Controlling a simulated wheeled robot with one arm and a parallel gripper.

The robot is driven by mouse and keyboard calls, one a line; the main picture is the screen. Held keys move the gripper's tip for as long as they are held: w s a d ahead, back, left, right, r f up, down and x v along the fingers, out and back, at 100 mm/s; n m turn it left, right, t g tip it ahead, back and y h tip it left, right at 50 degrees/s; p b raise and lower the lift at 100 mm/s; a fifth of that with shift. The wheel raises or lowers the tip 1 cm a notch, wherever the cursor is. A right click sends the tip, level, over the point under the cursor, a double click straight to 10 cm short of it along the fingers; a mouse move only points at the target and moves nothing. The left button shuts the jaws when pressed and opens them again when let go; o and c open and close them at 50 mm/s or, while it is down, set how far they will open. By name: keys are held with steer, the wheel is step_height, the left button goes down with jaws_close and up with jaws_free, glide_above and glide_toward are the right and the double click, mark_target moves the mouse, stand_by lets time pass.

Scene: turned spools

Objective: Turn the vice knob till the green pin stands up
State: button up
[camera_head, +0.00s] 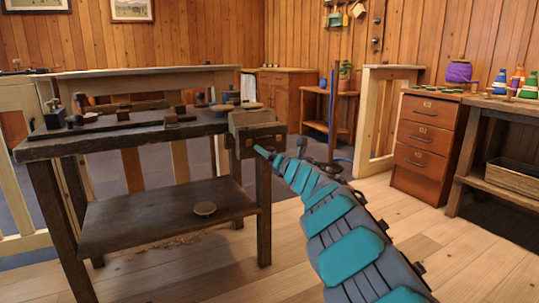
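A wooden vice (255,120) is fixed at the right end of a dark workbench (60,149). My teal and grey arm reaches from the lower right up to the front of the vice. The slim teal end of my gripper (264,153) is at the lower front of the vice, seen almost end on. I cannot tell whether it touches the vice or holds anything. The vice knob is not clearly visible; my gripper may cover it. I cannot make out a green pin.
Several small wooden and dark pieces lie on the bench top. A drawer cabinet (427,135) and a bench with coloured spools stand at right. Pale wooden railings stand behind. Floor at front is clear.

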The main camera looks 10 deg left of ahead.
steer(key=shift+c, duration=0.3)
steer(key=c, duration=1.3)
steer(key=shift+m, duration=0.4)
